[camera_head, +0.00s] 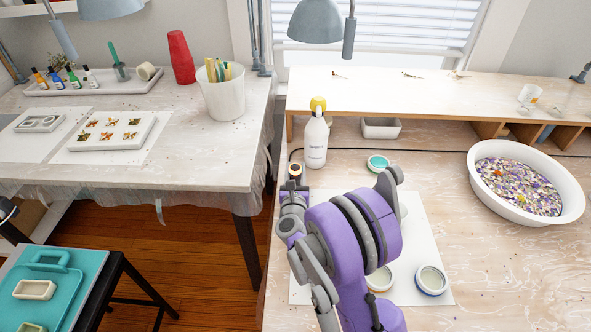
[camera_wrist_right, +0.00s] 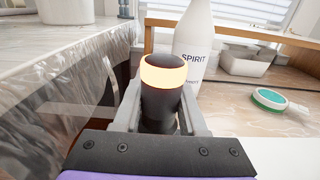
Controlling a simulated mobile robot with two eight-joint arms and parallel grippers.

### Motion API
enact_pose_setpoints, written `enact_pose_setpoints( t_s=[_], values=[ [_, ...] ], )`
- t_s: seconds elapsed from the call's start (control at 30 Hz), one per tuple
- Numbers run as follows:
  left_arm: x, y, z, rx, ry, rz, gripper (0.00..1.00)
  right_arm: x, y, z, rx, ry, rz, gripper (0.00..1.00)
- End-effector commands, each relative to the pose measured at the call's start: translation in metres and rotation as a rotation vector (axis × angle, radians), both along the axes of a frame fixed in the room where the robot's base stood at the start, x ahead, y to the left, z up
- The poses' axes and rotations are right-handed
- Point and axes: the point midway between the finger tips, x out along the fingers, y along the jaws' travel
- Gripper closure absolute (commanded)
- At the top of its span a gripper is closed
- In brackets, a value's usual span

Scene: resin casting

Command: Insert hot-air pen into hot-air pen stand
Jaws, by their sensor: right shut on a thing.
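My right gripper (camera_head: 294,186) is at the left edge of the right-hand workbench, below the spirit bottle in the head view. In the right wrist view its two grey fingers (camera_wrist_right: 160,112) are shut on a dark cylinder with a glowing pale-orange band, which looks like the hot-air pen (camera_wrist_right: 162,72). The pen's banded end points up, and it also shows small in the head view (camera_head: 295,170). Its lower part is hidden by the gripper. I cannot make out the hot-air pen stand in either view.
A white spirit bottle (camera_head: 315,140) with a yellow top stands close behind the pen. A gap separates the bench from the left table (camera_head: 190,165).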

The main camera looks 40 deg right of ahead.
Motion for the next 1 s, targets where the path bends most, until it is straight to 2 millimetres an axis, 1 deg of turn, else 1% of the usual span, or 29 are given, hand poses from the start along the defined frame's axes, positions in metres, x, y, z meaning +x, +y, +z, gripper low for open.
enact_pose_setpoints(
  t_s=[0.03,0.07,0.1,0.23,0.5,0.63,0.77,1.0],
  values=[
    [0.000,0.000,0.000,0.000,0.000,0.000,1.00,0.000,0.000,0.000,0.000,0.000,0.000,1.00],
    [0.000,0.000,0.000,0.000,0.000,0.000,1.00,0.000,0.000,0.000,0.000,0.000,0.000,0.56],
    [0.000,0.000,0.000,0.000,0.000,0.000,1.00,0.000,0.000,0.000,0.000,0.000,0.000,0.48],
    [0.000,0.000,0.000,0.000,0.000,0.000,1.00,0.000,0.000,0.000,0.000,0.000,0.000,0.25],
    [0.000,0.000,0.000,0.000,0.000,0.000,1.00,0.000,0.000,0.000,0.000,0.000,0.000,0.24],
    [0.000,0.000,0.000,0.000,0.000,0.000,1.00,-0.005,0.005,0.000,0.000,0.000,0.002,0.24],
    [0.000,0.000,-0.002,0.000,0.001,0.000,1.00,-0.021,0.019,0.000,0.000,0.000,0.002,0.24],
    [0.000,0.000,-0.006,0.000,0.002,0.000,1.00,-0.059,0.050,0.000,0.000,0.000,0.003,0.24]
  ],
)
